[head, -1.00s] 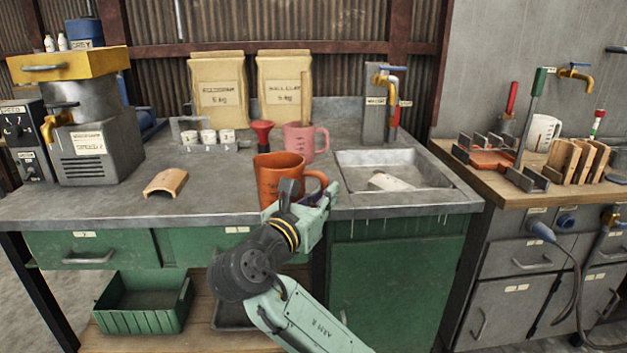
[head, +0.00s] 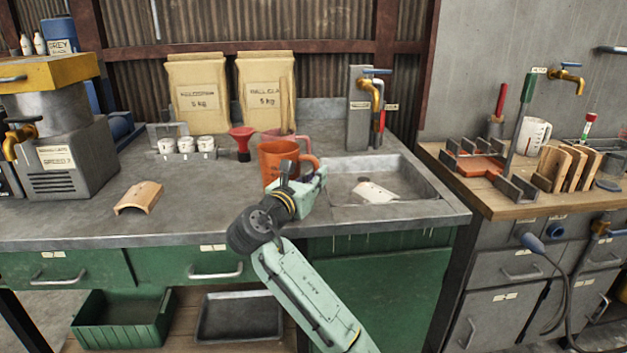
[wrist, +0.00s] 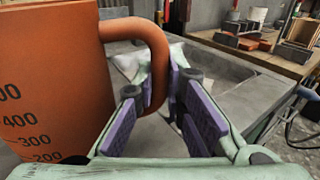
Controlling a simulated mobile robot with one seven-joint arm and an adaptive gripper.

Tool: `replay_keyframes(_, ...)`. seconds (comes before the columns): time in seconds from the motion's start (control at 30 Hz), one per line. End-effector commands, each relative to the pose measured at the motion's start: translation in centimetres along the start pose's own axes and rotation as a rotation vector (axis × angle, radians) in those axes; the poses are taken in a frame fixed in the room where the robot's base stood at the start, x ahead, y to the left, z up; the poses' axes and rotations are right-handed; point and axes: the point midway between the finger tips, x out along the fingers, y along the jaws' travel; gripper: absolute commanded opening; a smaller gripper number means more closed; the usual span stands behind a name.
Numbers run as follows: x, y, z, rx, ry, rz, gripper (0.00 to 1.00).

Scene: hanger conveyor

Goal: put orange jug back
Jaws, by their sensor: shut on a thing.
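The orange jug (head: 277,164) is upright over the grey worktop, just left of the sink, in the head view. In the wrist view the jug (wrist: 55,85) fills the left side, with dark measuring marks on its wall. My gripper (head: 305,181) is at the jug's right side. In the wrist view my gripper (wrist: 165,90) has its purple-padded fingers on both sides of the jug's handle (wrist: 155,50), shut on it. I cannot tell whether the jug's base touches the worktop; my gripper hides part of it.
A pink jug (head: 284,134) stands right behind the orange jug, partly hidden. A red funnel (head: 242,140) and small white cups (head: 186,145) are to the left. The sink (head: 400,176) holds a pale object. A curved tan piece (head: 139,197) lies left; worktop between is clear.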

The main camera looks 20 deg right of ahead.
Motion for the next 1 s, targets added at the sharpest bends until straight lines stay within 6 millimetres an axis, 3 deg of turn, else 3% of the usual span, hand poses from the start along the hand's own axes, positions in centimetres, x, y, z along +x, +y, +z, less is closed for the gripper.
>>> replay_keyframes(0.1,1.9,1.1,0.0,-0.002,0.000,-0.001,0.00)
replay_keyframes(0.23,2.7,1.6,-0.2,0.000,0.000,0.000,0.00)
replay_keyframes(0.6,2.9,1.7,-3.8,-0.001,0.000,0.000,0.00)
replay_keyframes(0.97,2.8,1.7,-4.3,0.000,0.000,0.000,0.00)
replay_keyframes(1.0,2.8,1.7,-4.2,-0.001,0.000,0.000,0.13)
